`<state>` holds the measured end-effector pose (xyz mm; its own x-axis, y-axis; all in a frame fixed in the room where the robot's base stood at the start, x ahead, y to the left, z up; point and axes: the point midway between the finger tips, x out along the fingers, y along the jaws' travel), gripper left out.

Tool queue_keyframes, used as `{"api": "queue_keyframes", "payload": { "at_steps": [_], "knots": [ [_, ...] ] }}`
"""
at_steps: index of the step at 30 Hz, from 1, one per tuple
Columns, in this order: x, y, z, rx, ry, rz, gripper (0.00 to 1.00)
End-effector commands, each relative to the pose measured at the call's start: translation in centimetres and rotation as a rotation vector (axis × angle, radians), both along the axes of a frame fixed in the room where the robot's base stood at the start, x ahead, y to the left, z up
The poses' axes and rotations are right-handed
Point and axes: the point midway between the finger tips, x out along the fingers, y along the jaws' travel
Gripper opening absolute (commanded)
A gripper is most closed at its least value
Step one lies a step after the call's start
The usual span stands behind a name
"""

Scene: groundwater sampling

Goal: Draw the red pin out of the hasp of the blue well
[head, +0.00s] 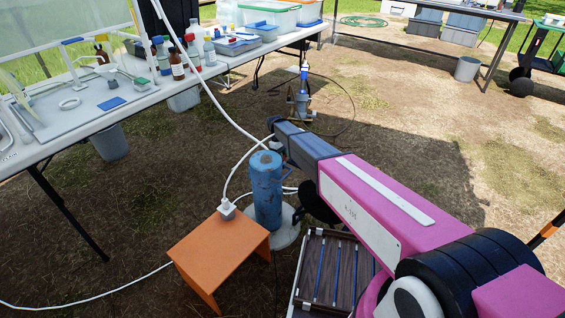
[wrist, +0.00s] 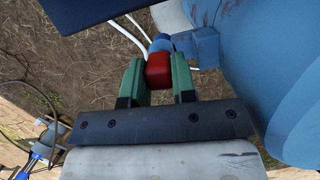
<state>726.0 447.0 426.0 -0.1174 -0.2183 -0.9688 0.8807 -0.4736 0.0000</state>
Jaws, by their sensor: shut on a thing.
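The blue well (head: 267,190) stands upright on a pale round base in the middle of the head view. Its blue side fills the right of the wrist view (wrist: 275,70). The red pin (wrist: 159,68) shows its red head between the green fingers of my gripper (wrist: 158,80) in the wrist view. My gripper is shut on that head. A blue hasp (wrist: 205,47) juts from the well just beyond the pin. The pin's shaft is hidden, so I cannot tell how far it sits in the hasp.
An orange stool (head: 220,245) with a white plug and cable stands left of the well. A crate with dark slats (head: 301,290) lies in front. A long table (head: 150,100) with bottles is at left. Open ground lies to the right.

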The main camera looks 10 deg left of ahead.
Motion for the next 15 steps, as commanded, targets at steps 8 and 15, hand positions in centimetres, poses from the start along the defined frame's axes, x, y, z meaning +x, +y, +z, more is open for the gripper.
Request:
{"api": "queue_keyframes", "payload": {
  "at_steps": [8, 15],
  "knots": [
    [0.0, 0.0, 1.0, 0.001, 0.0, 0.0, 0.06],
    [0.0, 0.0, 1.9, 0.0, -0.001, 0.0, 0.06]
  ]
}}
